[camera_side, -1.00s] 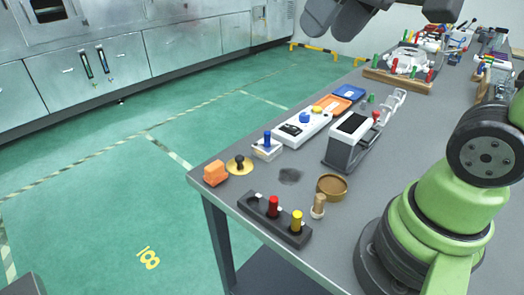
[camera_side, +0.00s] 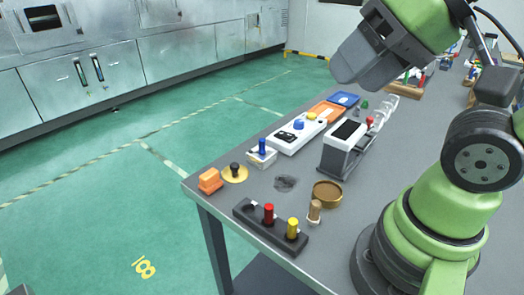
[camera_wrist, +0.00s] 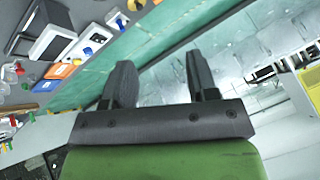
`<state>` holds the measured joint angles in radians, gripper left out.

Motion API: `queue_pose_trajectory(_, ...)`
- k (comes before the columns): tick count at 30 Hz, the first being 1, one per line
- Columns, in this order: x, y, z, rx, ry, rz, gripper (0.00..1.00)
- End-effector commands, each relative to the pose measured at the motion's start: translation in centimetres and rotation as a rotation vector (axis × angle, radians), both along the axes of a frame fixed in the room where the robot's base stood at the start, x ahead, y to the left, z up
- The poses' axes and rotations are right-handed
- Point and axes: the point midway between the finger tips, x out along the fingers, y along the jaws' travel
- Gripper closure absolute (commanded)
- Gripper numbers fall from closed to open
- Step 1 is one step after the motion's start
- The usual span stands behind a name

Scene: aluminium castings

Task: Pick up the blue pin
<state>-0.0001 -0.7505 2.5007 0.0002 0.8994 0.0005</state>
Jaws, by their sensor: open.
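The blue pin (camera_side: 262,146) stands upright in a small white block (camera_side: 261,158) near the left side of the grey table in the side view.
Near the pin are a white panel with a blue button (camera_side: 297,131), a brass disc with a dark knob (camera_side: 235,173), an orange block (camera_side: 210,181) and a grey device (camera_side: 342,150). A dark holder (camera_side: 270,228) bears red and yellow pins. A round brown dish (camera_side: 327,194) lies in front.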

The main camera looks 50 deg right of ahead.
Motion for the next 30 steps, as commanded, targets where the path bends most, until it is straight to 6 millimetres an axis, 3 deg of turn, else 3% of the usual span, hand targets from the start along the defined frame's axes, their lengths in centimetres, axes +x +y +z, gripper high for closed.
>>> queue_pose_trajectory(20,0.3,0.0,0.1,-0.005,0.004,0.003,0.52)
queue_pose_trajectory(25,2.9,-0.6,1.0,-0.060,0.055,0.043,0.52)
queue_pose_trajectory(30,8.4,-2.1,1.2,-0.155,0.148,0.129,0.52)
